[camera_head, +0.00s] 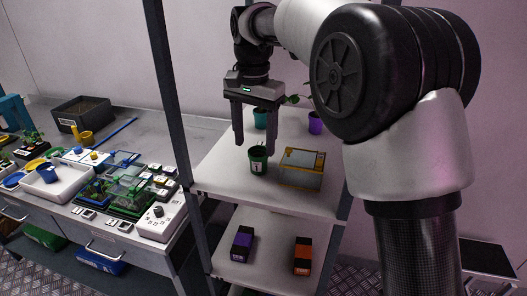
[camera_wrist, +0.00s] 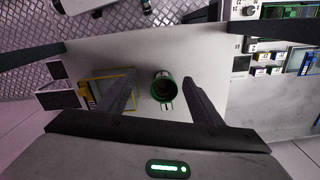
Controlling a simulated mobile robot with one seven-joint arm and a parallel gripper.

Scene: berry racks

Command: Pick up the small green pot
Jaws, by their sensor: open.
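The small green pot (camera_head: 258,160) stands upright on the upper rack shelf (camera_head: 222,172), with a pale label on its front. In the wrist view the pot (camera_wrist: 164,88) shows from above, dark inside, between my two fingers and a little beyond their tips. My gripper (camera_head: 257,143) is open and points down above the pot in the head view, with nothing between its fingers. In the wrist view my gripper (camera_wrist: 160,88) has its fingers spread to either side of the pot, apart from it.
A yellow-framed clear box (camera_head: 302,168) stands close to the pot's right. A teal pot (camera_head: 261,118) and a purple pot (camera_head: 315,122) stand behind. Rack posts (camera_head: 170,90) flank the shelf. Purple (camera_head: 242,244) and orange boxes (camera_head: 303,255) are on the lower shelf. A cluttered bench is left.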

